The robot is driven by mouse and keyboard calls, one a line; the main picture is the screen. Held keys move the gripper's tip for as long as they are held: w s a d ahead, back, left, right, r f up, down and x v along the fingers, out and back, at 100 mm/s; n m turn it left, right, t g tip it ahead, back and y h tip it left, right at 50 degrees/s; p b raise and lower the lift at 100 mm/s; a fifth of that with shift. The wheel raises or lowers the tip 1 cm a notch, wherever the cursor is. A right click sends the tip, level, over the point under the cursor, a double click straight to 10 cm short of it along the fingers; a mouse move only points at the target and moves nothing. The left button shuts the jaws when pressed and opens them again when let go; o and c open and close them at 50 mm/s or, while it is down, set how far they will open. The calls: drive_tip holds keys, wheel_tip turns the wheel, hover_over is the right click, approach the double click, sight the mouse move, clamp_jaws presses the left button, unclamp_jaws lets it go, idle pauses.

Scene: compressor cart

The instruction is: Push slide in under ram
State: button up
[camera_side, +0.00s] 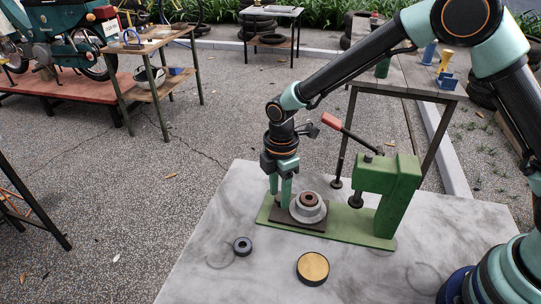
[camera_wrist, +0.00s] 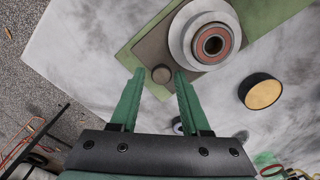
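The slide (camera_side: 300,225) is a dark brown plate lying on the green base of the press (camera_side: 385,190). A pale grey flanged cup (camera_side: 318,213) with a reddish-brown bearing (camera_side: 310,199) sits on it. The black ram (camera_side: 355,199) hangs under the green press head, to the right of the cup. A small dark knob (camera_wrist: 162,74) stands near the slide's end in the wrist view. My gripper (camera_side: 280,200) points down at the slide's left end. In the wrist view its fingertips (camera_wrist: 160,77) are apart, one on each side of the knob; contact cannot be told.
A lever with a red handle (camera_side: 331,121) rises above the press. A small dark ring (camera_side: 242,246) and a black disc with a yellow top (camera_side: 313,267) lie on the marble table (camera_side: 210,279) in front. The table's left front is mostly clear.

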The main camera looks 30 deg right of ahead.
drive_tip(key=shift+o, duration=0.4)
drive_tip(key=w+a, duration=0.3)
drive_tip(key=shift+w+a+f, duration=0.1)
drive_tip(key=shift+w+a, duration=0.05)
drive_tip(key=shift+a, duration=0.05)
wheel_tip(320, 180, up, 13)
drive_tip(key=s+d+r+m+t, duration=0.2)
drive_tip(key=s+d+r+m, duration=0.3)
drive_tip(key=d+r+m, duration=0.5)
drive_tip(key=s+d+m+t, duration=0.3)
drive_tip(key=s+d+m, duration=0.2)
drive_tip(key=s+d, duration=0.4)
drive_tip(key=shift+s+d+m, duration=0.35)
drive_tip(key=shift+d+m, duration=0.05)
drive_tip(key=shift+d, duration=0.1)
drive_tip(key=shift+r, duration=0.15)
